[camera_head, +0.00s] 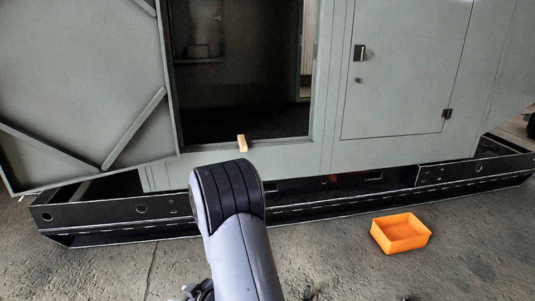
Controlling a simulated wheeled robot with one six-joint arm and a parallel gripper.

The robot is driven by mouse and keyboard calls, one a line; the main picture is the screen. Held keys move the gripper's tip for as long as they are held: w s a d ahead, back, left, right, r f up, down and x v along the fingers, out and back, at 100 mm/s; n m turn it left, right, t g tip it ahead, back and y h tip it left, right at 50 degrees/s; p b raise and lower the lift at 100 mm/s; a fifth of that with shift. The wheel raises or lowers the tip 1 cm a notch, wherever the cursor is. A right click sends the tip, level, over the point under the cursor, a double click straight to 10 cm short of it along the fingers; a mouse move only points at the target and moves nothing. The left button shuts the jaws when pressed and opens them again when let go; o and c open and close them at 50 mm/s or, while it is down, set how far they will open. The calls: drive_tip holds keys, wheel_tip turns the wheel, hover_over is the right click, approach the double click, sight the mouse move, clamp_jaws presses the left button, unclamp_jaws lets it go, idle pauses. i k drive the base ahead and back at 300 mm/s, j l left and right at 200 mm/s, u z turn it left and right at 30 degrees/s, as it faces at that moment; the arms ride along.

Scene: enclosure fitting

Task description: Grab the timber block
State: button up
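The timber block (241,143) is a small pale yellow piece. It sits on the sill of the open doorway in the grey enclosure, near the middle of the view. My arm rises from the bottom of the picture, and its dark-banded joint is just below the block in the picture. The fingers of my gripper cannot be made out. Some dark parts show at the bottom edge beside the arm, but whether they belong to the gripper is unclear.
The grey enclosure (400,80) has an open door (80,90) at left and a closed door at right. A black base frame (120,215) runs along its foot. An orange bin (401,232) stands on the concrete floor at right. Floor around the bin is clear.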

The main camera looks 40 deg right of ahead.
sight(242, 144)
drive_tip(key=i+l+z, duration=0.15)
drive_tip(key=i+z, duration=0.25)
drive_tip(key=i+l+z, duration=0.1)
drive_tip(key=z, duration=0.35)
drive_tip(key=i+j+z, duration=0.15)
drive_tip(key=i+z, duration=0.25)
drive_tip(key=i+j+z, duration=0.1)
drive_tip(key=i+j, duration=0.15)
drive_tip(key=i, duration=0.3)
drive_tip(key=i+j+z, duration=0.15)
drive_tip(key=i+j, duration=0.15)
drive_tip(key=i, duration=0.25)
drive_tip(key=i+j+z, duration=0.1)
drive_tip(key=i+j, duration=0.2)
drive_tip(key=i, duration=0.2)
drive_tip(key=i+j, duration=0.5)
drive_tip(key=i, duration=0.2)
